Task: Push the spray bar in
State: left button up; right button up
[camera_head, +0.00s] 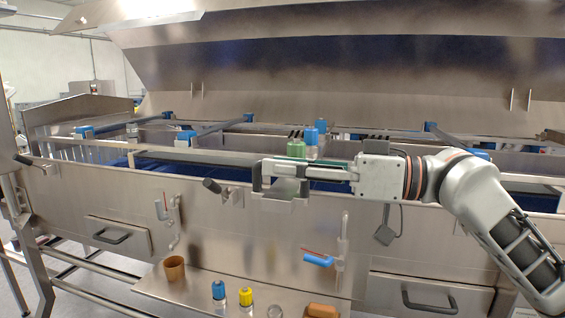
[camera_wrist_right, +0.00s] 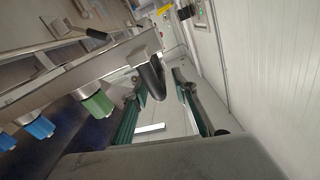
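My right gripper (camera_head: 258,178) is in front of the tunnel's upper front edge, pointing left. In the wrist view its two fingers (camera_wrist_right: 163,100) are apart, so it is open. A dark rounded handle (camera_wrist_right: 150,76) shows close to the left finger in that view; I cannot tell whether they touch. In the head view a dark handle (camera_head: 212,186) sticks out of the front wall, left of the gripper and apart from it. A bar with a blue end (camera_head: 168,115) lies across the tunnel; I cannot tell for certain which part is the spray bar. My left gripper is not in view.
The steel hood (camera_head: 330,75) is raised. A green cap (camera_head: 296,149) and a blue cap (camera_head: 312,136) stand just behind the gripper. A blue-handled valve (camera_head: 318,260) sticks out below. A lower shelf (camera_head: 200,283) holds a brown cup (camera_head: 174,268) and small bottles.

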aim_at(290, 184)
jog(key=shift+w+a, duration=0.1)
jog(key=shift+a, duration=0.25)
grip_shut()
jog(key=shift+w+d+p, duration=0.15)
jog(key=shift+w+d, duration=0.1)
jog(key=shift+w, duration=0.5)
jog(key=shift+w+d+p, duration=0.15)
jog(key=shift+w+d, duration=0.1)
jog(key=shift+w, duration=0.45)
jog(key=shift+w+d+p, duration=0.15)
jog(key=shift+w+d, duration=0.1)
jog(key=shift+w, duration=0.5)
grip_release()
